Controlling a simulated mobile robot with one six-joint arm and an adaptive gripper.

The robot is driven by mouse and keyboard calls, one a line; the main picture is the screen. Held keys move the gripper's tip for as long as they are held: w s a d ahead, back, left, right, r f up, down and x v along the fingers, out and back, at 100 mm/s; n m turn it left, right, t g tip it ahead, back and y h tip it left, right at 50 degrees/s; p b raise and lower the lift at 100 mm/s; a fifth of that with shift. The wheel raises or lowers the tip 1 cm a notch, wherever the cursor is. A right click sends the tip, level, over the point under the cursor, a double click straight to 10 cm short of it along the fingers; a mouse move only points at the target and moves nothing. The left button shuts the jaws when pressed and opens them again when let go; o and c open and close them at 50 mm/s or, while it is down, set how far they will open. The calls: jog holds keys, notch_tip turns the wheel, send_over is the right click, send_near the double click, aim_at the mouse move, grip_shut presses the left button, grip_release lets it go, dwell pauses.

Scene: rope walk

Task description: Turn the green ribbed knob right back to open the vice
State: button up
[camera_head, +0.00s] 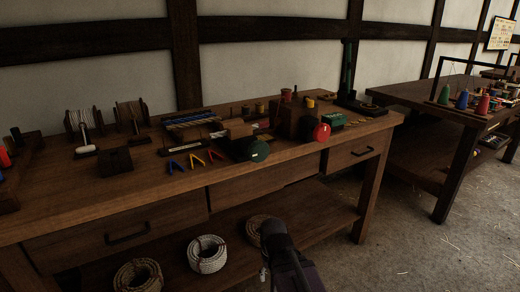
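The green ribbed knob (258,151) is a dark green round disc with a small pale mark, at the front edge of the wooden workbench. It sits in front of dark wooden blocks that look like part of a vice; how far the jaws are open cannot be told. A red round knob (321,132) sits further right along the same edge. A dark part of my arm rises at the bottom centre, below the bench edge and apart from the green knob. No gripper fingers can be made out.
Rope coils (207,254) lie on the shelf below. A second table (410,95) stands right; floor between is clear.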

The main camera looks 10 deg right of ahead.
notch_tip(320, 180, up, 35)
jog(key=w+p, duration=0.2)
jog(key=p, duration=3.3)
notch_tip(320, 180, up, 15)
jog(key=n+p, duration=1.5)
jog(key=n, duration=0.7)
send_over(258, 141)
jog(key=shift+f, duration=0.2)
jog(key=shift+f+b, duration=0.15)
jog(key=shift+b, duration=0.25)
notch_tip(258, 141, down, 14)
jog(key=b, duration=1.3)
jog(key=shift+r, duration=0.2)
jog(key=shift+c, duration=0.2)
